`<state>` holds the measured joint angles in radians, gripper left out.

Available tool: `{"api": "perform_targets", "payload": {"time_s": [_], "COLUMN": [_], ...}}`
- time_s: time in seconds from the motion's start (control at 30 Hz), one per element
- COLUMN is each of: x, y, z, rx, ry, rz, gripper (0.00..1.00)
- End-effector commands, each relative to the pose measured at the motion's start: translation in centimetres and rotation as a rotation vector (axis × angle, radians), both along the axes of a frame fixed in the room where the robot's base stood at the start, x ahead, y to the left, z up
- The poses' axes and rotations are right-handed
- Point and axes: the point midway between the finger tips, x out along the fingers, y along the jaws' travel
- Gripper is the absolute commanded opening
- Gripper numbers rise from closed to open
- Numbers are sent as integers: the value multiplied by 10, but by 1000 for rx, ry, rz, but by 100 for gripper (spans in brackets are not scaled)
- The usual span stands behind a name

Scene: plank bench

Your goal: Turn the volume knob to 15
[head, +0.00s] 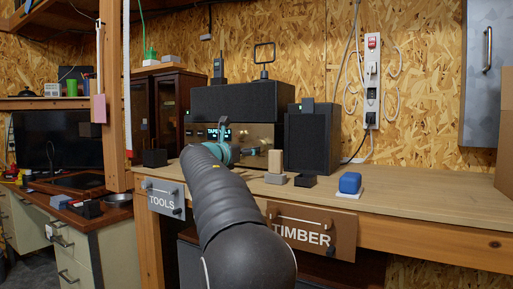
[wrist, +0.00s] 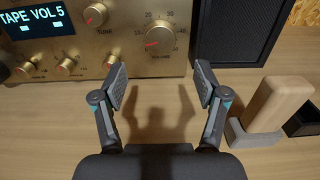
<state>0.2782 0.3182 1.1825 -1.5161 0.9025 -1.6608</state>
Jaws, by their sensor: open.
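The volume knob (wrist: 158,38) is a brass dial on the brass front of the stereo (head: 262,137), with a numbered scale and the word VOLUME below it. Its red mark points to the left, at the low end of the scale. The stereo's display (wrist: 35,18) reads TAPE VOL 5. My gripper (wrist: 160,78) is open and empty, its two fingers spread in front of and below the knob, apart from it.
Smaller knobs, one labelled TUNE (wrist: 96,14), sit left of the volume knob. A black speaker (wrist: 240,32) stands right of the stereo. A wooden block (wrist: 278,100) in a grey holder (wrist: 252,136) stands near my right finger. A blue object (head: 350,182) lies farther right.

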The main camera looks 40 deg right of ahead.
Motion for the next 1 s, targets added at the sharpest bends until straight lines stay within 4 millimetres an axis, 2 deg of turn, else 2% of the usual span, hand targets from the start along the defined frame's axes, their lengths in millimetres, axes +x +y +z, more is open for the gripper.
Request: {"api": "perform_targets", "payload": {"time_s": [0.03,0.2,0.4,0.6,0.87,1.0], "x": [4,16,25,29,29,29], "y": [-11,-38,-61,-69,-70,-70], "z": [1,1,1,1,0,0], "rx": [0,1,1,1,1,1], "ry": [0,-1,0,-2,-1,-1], "rz": [-4,-2,0,1,1,1], "gripper": [73,73,73,73,73,38]}}
